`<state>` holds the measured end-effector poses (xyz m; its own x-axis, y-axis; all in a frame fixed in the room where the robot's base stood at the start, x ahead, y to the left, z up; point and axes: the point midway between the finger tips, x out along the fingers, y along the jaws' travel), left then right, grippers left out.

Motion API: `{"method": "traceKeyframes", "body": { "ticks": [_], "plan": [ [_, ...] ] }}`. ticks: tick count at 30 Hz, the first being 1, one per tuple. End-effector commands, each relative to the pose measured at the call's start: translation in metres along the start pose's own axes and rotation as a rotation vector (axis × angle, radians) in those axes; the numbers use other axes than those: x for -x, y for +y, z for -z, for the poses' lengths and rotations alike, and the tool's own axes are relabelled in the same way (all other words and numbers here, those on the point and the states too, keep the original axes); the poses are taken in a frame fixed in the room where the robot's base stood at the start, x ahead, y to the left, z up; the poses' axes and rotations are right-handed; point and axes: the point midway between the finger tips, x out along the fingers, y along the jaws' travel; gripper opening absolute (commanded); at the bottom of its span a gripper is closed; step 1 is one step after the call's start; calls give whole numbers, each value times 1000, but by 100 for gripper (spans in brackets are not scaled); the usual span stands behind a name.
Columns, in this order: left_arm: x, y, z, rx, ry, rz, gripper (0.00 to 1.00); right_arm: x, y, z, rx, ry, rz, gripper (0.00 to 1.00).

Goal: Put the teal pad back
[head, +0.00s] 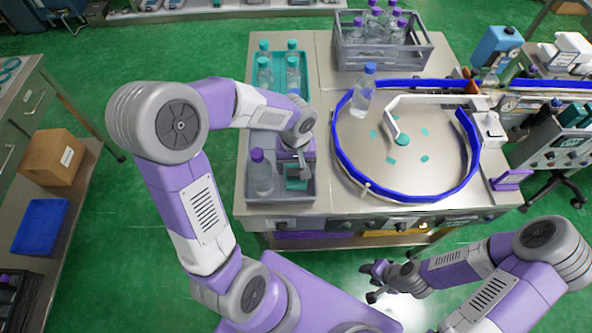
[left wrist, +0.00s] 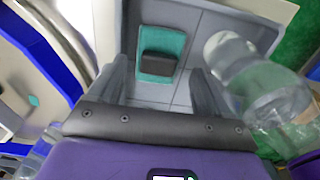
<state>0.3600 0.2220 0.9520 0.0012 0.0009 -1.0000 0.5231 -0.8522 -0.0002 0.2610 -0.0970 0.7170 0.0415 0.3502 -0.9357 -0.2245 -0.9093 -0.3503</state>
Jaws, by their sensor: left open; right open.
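The teal pad (left wrist: 147,67) lies in a grey tray compartment in the left wrist view, with a dark grey block on it. It also shows in the head view (head: 296,184), partly hidden by my left gripper. My left gripper (head: 298,162) is above the tray's near part, pointing down. Its fingers are spread on both sides of the pad in the left wrist view (left wrist: 160,88), empty and apart from it. My right gripper (head: 376,281) is open and empty, low in front of the table. Several small teal patches (head: 390,161) lie on the round turntable.
A clear bottle with a purple cap (head: 261,175) stands in the grey tray (head: 281,195), close beside my left gripper. Several teal-capped bottles stand in a teal rack (head: 277,81) behind. A blue-railed turntable (head: 350,140) with a clear blue-capped bottle (head: 364,92) is right.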

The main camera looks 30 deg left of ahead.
Motion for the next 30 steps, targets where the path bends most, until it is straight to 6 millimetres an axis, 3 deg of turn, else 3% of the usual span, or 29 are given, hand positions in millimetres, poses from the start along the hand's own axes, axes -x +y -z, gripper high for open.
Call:
{"method": "traceKeyframes", "body": {
  "ticks": [3,10,30],
  "plan": [
    [30,1,1,0,5,-3,79,8,-3,0,0,0,0,43],
    [62,1,0,0,1,-2,79,15,-6,-1,0,0,0,43],
    [69,0,0,-1,0,-1,79,16,-6,-1,0,0,0,43]
  ]
}}
